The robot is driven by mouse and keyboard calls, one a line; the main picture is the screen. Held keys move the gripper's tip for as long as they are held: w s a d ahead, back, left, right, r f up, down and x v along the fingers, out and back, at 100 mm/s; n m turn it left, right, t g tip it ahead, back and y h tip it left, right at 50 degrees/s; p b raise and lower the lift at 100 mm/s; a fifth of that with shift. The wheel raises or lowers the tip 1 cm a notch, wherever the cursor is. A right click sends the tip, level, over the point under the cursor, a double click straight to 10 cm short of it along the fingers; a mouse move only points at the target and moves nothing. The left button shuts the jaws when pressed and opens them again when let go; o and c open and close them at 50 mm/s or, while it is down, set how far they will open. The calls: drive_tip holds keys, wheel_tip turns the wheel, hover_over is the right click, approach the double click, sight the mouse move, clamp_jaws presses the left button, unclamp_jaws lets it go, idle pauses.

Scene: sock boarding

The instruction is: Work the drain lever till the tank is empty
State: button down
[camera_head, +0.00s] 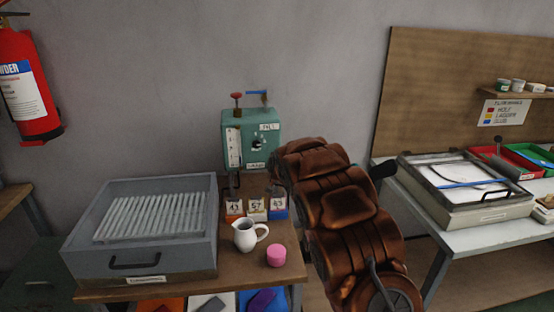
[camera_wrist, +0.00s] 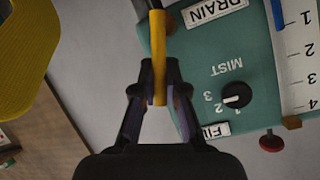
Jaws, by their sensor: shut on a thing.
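The teal tank (camera_head: 254,150) stands at the back of the left table. In the wrist view the tank (camera_wrist: 205,65) appears upside down, with a DRAIN label (camera_wrist: 215,10), a MIST dial (camera_wrist: 237,95) and a partly hidden FILL label (camera_wrist: 215,130). Its white gauge (camera_wrist: 298,60) shows a short blue strip (camera_wrist: 277,14) at the DRAIN end, near the 1 mark. My gripper (camera_wrist: 158,80) is shut on a yellow lever (camera_wrist: 157,50) beside the DRAIN label. In the head view my arm hides the gripper and the lever.
A large yellow object (camera_wrist: 25,50) shows at left in the wrist view.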

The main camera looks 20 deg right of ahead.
drive_tip(key=shift+f, duration=0.1)
drive_tip(key=c, duration=1.2)
unclamp_jaws()
drive_tip(key=v, duration=1.2)
